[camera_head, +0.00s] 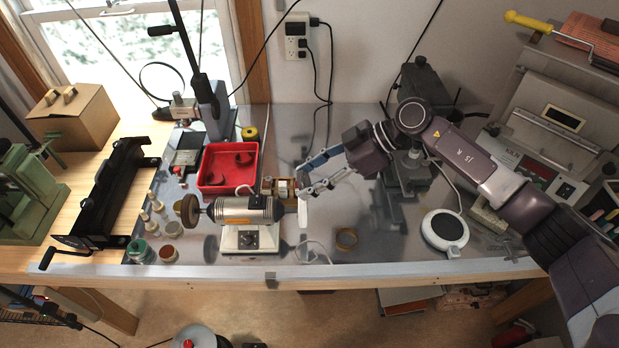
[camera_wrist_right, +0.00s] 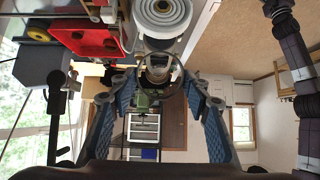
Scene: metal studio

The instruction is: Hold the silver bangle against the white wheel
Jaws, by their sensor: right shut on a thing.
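My right gripper (camera_head: 304,178) reaches in from the right, its fingertips just above the white wheel (camera_head: 303,213) on the right end of the polishing motor (camera_head: 245,209). In the right wrist view the gripper (camera_wrist_right: 160,84) is shut on the silver bangle (camera_wrist_right: 148,68), a thin ring between the blue-padded fingertips. The white wheel (camera_wrist_right: 162,16) shows there with concentric rings, right beside the bangle's edge. I cannot tell whether bangle and wheel touch. The bangle is too small to make out in the head view. My left gripper is out of view.
A red tray (camera_head: 247,184) stands behind the motor. A brown wheel (camera_head: 190,210) is on the motor's left end. The bench's front right is mostly clear.

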